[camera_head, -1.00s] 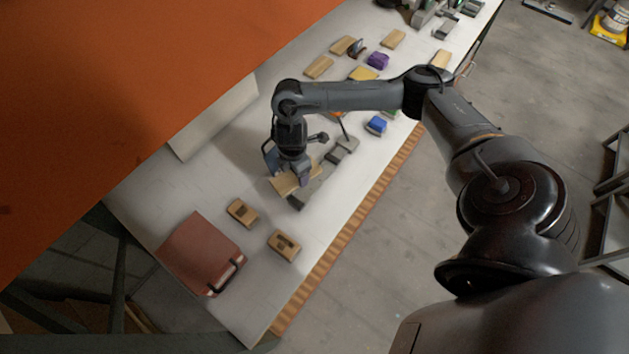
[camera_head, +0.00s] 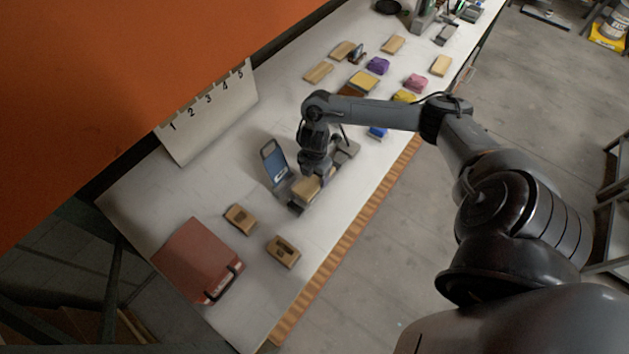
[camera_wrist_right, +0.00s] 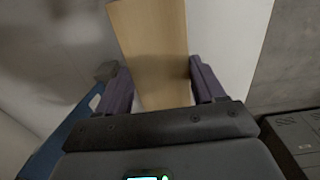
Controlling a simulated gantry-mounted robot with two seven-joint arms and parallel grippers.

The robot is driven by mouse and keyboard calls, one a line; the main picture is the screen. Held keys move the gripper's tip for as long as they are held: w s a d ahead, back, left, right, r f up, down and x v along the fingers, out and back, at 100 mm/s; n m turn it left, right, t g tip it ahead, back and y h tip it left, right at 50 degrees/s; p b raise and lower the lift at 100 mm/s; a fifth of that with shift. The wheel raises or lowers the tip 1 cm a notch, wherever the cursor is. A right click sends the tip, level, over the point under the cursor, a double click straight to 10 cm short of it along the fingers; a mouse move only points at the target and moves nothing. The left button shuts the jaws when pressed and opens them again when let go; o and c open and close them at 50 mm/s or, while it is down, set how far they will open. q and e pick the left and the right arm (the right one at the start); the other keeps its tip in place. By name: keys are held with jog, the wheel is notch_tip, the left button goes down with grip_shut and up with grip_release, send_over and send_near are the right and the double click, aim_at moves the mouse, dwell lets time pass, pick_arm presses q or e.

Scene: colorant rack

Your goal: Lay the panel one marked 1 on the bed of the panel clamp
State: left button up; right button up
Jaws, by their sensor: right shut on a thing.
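A pale wooden panel (camera_head: 306,189) is held by my right gripper (camera_head: 313,174) over a grey clamp-like fixture (camera_head: 297,207) on the bench. In the right wrist view, the panel (camera_wrist_right: 152,45) stands between the two purple fingers of the right gripper (camera_wrist_right: 160,88) and reaches away from them. No number can be read on the panel. The arm and panel hide much of the fixture, and I cannot tell whether the panel touches it. My left gripper is not in view.
A blue-and-grey upright piece (camera_head: 274,160) stands left of the gripper. Two wooden blocks (camera_head: 240,218) and a red case (camera_head: 198,260) lie nearer. A white board numbered 1 to 5 (camera_head: 210,115) stands at the back. Several coloured blocks and panels lie farther along the bench.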

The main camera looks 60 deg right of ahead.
aim_at(314, 178)
jog(key=shift+f, duration=1.7)
jog(key=shift+f, duration=0.1)
jog(key=o, duration=1.1)
